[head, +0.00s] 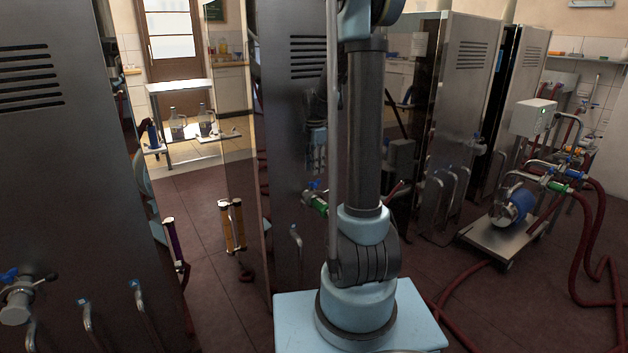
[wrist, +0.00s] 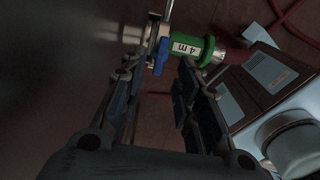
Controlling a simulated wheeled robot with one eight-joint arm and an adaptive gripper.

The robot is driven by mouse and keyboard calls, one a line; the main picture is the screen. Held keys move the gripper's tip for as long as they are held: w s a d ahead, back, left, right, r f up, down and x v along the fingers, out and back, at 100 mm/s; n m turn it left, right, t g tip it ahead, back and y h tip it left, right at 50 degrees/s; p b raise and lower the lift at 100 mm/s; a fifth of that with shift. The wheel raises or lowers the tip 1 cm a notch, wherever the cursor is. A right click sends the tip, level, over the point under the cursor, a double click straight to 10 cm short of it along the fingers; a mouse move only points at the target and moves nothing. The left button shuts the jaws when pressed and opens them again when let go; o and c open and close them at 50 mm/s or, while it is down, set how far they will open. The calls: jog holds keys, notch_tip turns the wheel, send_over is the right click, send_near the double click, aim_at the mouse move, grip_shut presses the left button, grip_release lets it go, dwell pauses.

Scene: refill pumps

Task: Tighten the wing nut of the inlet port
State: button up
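In the wrist view a blue winged piece (wrist: 160,56) sits on a metal fitting (wrist: 152,30) at the tank wall. It lies just beyond the fingertips, and I cannot tell whether it is the wing nut or a valve handle. A green coupling (wrist: 190,49) labelled "4 m" is to its right. In the head view the green coupling (head: 319,205) and the small blue piece (head: 312,186) show left of my arm. My gripper (wrist: 160,86) is open and empty, its fingers apart and pointing at the fitting.
A dark red hose (wrist: 236,51) meets the green coupling. Tall steel tanks (head: 285,130) stand close on both sides of my arm. A pump cart (head: 510,235) with red hoses (head: 590,240) is at the right. The dark red floor (head: 205,290) is partly clear.

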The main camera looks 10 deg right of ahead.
aim_at(314, 185)
jog(key=shift+f, duration=2.65)
grip_shut()
